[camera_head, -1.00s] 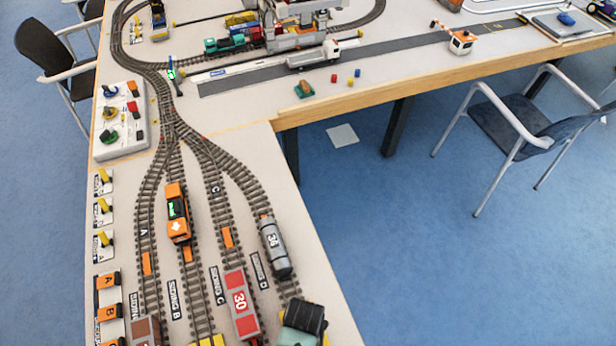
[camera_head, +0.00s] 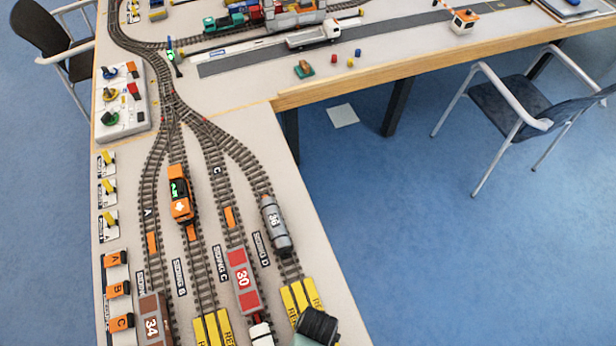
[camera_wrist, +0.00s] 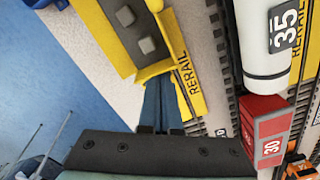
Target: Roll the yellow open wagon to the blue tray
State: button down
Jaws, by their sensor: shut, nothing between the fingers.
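The yellow open wagon (camera_wrist: 117,38) shows at the top of the wrist view, cut off by the frame edge, with grey blocks inside. My gripper (camera_wrist: 158,82) is shut and empty; its blue fingers reach to the wagon's near end wall. I cannot tell whether they touch it. In the head view the dark body of my gripper shows at the bottom edge, and its fingers are hidden. The wagon is not visible there. I cannot make out a blue tray in either view.
Yellow rerail plates (camera_head: 299,296) lie across the siding tracks. A red wagon marked 30 (camera_head: 242,282), a white tank wagon marked 35 (camera_wrist: 262,38), a grey tank wagon (camera_head: 275,225), a brown wagon (camera_head: 154,320) and an orange locomotive (camera_head: 180,195) stand on the sidings. Floor lies beyond the table edge.

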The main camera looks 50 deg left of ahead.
jog(key=shift+s+d+p, duration=0.35)
jog(key=shift+s+d, duration=0.55)
jog(key=shift+d, duration=1.3)
jog(key=shift+s+d+p, duration=0.3)
jog(key=shift+s+d, duration=0.6)
jog(key=shift+d, duration=1.3)
jog(key=shift+s+d+p, duration=0.35)
jog(key=shift+s+d, duration=0.55)
jog(key=shift+d, duration=1.3)
jog(key=shift+a, duration=0.15)
jog(key=shift+w+a, duration=0.25)
jog(key=shift+a, duration=0.2)
notch_tip(320, 180, up, 7)
jog(key=p, duration=0.7)
